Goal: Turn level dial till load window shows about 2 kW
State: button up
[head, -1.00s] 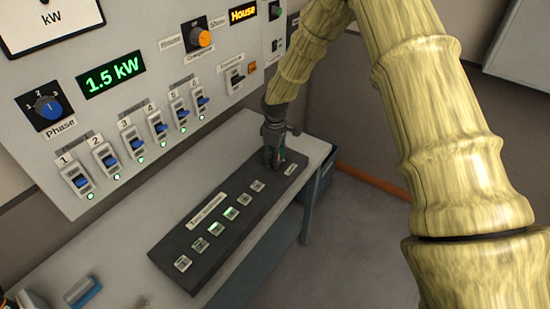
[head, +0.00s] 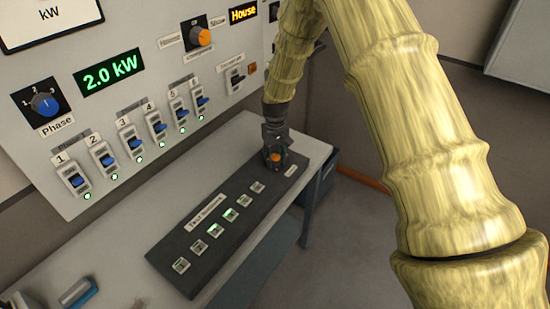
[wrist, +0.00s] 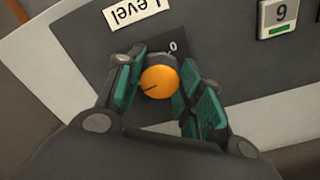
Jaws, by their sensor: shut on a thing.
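The level dial is an orange knob (wrist: 160,82) with a dark pointer line, beside a "Level" label (wrist: 138,10) and a "0" mark in the wrist view. In the head view the dial (head: 275,158) sits at the far end of the dark control strip. My gripper (head: 274,153) is over it, with its green-padded fingers on both sides of the knob; in the wrist view the gripper (wrist: 165,90) is shut on the dial. The load window (head: 110,75) on the wall panel reads 2.0 kW in green.
The dark strip (head: 168,249) carries several square buttons, some lit green, and lies on a grey table (head: 100,262). Numbered blue-lever switches, a blue Phase knob (head: 45,103) and an orange selector (head: 201,37) are on the wall panel.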

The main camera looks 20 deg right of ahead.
aim_at(275, 157)
jog(key=shift+m, duration=0.5)
jog(key=o, duration=1)
notch_tip(275, 157, up, 12)
dwell(0.3)
jog(key=shift+a, duration=0.1)
